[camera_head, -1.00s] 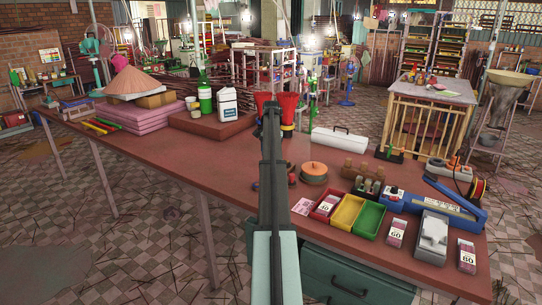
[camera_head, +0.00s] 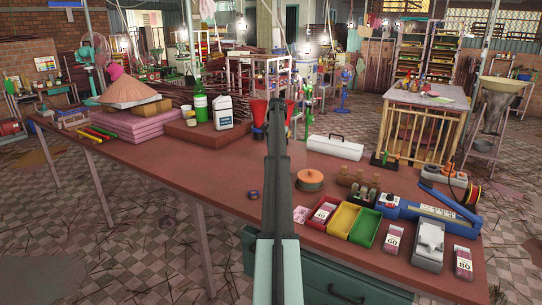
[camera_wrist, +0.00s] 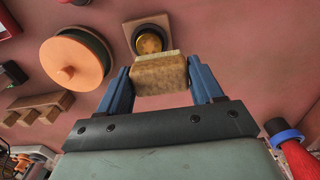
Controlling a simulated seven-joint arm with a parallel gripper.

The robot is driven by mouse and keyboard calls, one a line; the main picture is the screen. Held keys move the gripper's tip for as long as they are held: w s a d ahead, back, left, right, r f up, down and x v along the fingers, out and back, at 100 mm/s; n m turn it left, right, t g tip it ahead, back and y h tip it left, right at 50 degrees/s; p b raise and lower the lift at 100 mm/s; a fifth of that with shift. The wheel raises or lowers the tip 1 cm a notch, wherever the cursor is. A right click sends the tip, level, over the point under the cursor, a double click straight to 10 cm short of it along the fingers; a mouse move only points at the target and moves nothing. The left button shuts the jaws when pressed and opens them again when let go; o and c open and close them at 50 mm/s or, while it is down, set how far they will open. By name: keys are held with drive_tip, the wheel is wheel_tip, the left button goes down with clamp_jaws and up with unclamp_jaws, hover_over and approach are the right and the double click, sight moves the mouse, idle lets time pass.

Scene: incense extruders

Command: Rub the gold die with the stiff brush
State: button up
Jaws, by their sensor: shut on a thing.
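In the wrist view my gripper (camera_wrist: 160,80) has its two blue fingers closed on the stiff brush (camera_wrist: 160,76), a tan block with a pale bristle edge at its top. The gold die (camera_wrist: 150,41) shows just beyond the brush, a round gold face in a dark ring on a square beige base (camera_wrist: 133,25). The bristle edge overlaps the near side of the die's base in the picture; I cannot tell whether they touch. In the head view my arm hides the gripper's fingers, the brush and the die.
A round orange-topped tin (camera_wrist: 75,62) and a wooden block holder (camera_wrist: 38,107) stand left of the die. In the head view, red, yellow and green trays (camera_head: 366,229) lie right of my arm; the table's left front is mostly clear.

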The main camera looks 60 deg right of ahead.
drive_tip(key=shift+d+f, duration=0.2)
drive_tip(key=shift+f, duration=3.1)
drive_tip(key=shift+s+f, duration=0.5)
drive_tip(key=shift+f, duration=0.2)
drive_tip(key=shift+c, duration=0.4)
drive_tip(key=shift+s, duration=1.5)
drive_tip(key=shift+w+d, duration=0.1)
drive_tip(key=shift+w, duration=1.75)
drive_tip(key=shift+w+r, duration=0.15)
drive_tip(key=shift+w, duration=0.1)
drive_tip(key=shift+s+r, duration=0.1)
drive_tip(key=shift+r, duration=3.9)
